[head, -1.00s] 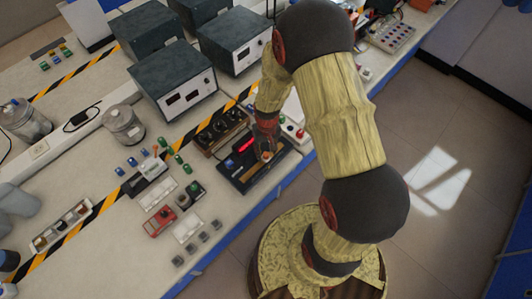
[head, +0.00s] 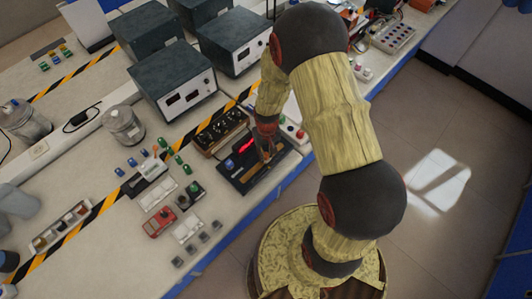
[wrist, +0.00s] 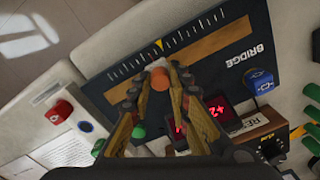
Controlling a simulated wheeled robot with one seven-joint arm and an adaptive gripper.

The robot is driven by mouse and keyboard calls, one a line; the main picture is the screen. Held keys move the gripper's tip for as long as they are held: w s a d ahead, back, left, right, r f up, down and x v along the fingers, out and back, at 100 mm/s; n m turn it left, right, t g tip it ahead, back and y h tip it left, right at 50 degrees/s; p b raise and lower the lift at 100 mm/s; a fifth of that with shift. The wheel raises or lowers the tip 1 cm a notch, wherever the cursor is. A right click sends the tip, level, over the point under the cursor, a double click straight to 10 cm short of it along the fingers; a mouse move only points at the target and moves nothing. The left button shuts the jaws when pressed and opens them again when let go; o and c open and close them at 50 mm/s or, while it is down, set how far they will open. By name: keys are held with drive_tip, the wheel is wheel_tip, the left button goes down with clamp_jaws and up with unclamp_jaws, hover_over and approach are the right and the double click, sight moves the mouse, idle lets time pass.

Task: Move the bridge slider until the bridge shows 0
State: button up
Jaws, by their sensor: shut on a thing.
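The bridge board (wrist: 110,72) is a dark panel marked BRIDGE, with a tick scale, a yellow triangular pointer (wrist: 158,44) and a tan slot strip (wrist: 220,40). It also shows in the head view (head: 235,182). The slider's orange knob (wrist: 160,79) sits at the strip, between the fingertips of my gripper (wrist: 157,84), which is shut on it. In the head view my gripper (head: 267,155) is over the board and hides the knob. The red display (wrist: 214,110) is lit and upside down in the wrist view. It seems to include "+2", but fingers cover part of it.
A box with several dark knobs (head: 220,132) stands directly behind the board. A red button box (wrist: 59,111) and a blue terminal (wrist: 259,80) are close to the gripper. Grey instruments (head: 172,80) stand farther back. The bench's front edge is near the board.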

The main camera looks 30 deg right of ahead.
clamp_jaws()
drive_tip(key=shift+w+d, duration=0.3)
drive_tip(key=shift+d, duration=0.6)
drive_tip(key=shift+w+d, duration=0.3)
drive_tip(key=shift+d, duration=0.55)
drive_tip(key=o, duration=0.8)
unclamp_jaws()
wheel_tip(320, 180, up, 12)
